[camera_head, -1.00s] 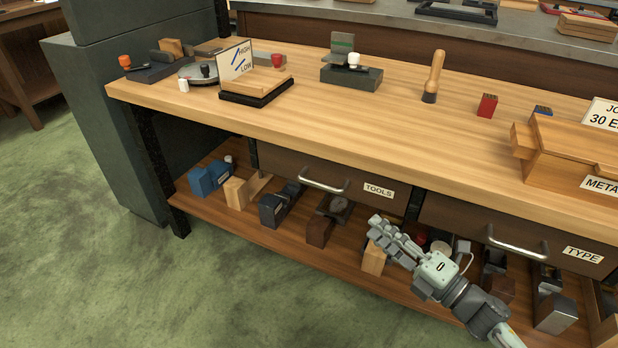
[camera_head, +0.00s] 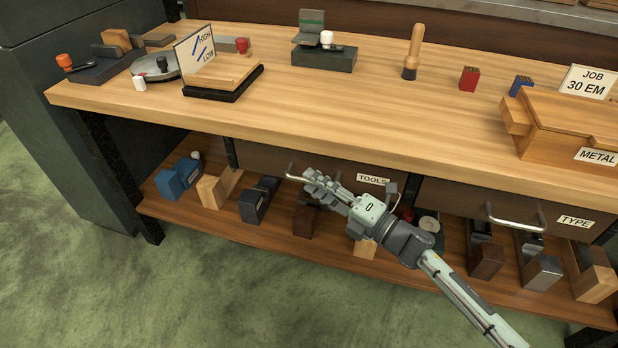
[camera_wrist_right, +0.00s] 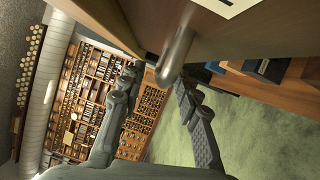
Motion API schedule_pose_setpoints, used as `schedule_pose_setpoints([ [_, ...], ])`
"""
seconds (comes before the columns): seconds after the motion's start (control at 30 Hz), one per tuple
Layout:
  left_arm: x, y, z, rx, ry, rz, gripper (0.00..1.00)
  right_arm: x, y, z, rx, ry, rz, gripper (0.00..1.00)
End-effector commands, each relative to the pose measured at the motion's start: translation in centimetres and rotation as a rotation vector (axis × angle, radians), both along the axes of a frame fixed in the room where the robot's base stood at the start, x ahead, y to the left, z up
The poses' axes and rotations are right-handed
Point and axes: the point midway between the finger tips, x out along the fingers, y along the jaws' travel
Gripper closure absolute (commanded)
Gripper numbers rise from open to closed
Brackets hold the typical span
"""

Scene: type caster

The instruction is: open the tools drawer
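The tools drawer (camera_head: 262,160) is a dark brown front under the worktop, with a white TOOLS label (camera_head: 372,180). It looks closed. Its metal bar handle (camera_head: 291,171) shows at its left end in the head view; my right gripper hides the rest. My right gripper (camera_head: 316,184) is in front of the handle. In the right wrist view, the fingers (camera_wrist_right: 157,80) are spread apart, with the handle (camera_wrist_right: 176,55) at the gap between the fingertips. I cannot tell whether they touch it. My left gripper is not in view.
The type drawer (camera_head: 455,198) with its own handle (camera_head: 515,220) is to the right. The lower shelf (camera_head: 215,222) holds several blocks and tools below my right gripper. The wooden worktop (camera_head: 330,115) overhangs above. Green floor in front is open.

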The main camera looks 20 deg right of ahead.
Motion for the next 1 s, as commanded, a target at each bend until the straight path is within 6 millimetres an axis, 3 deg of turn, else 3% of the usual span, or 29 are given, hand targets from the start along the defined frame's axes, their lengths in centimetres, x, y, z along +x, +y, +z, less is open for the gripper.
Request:
schedule_pose_setpoints([
  [0.2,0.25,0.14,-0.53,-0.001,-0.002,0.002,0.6,1.49,0.97,0.13,0.001,0.001,0.0,0.67],
  [0.47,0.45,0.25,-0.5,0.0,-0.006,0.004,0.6,1.55,1.05,0.08,0.0,0.001,0.0,0.67],
  [0.73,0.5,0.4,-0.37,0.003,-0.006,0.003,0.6,1.53,1.04,0.09,0.0,0.001,0.0,1.0],
  [1.0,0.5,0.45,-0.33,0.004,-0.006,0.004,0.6,1.53,1.03,0.09,0.0,0.001,0.0,1.0],
])
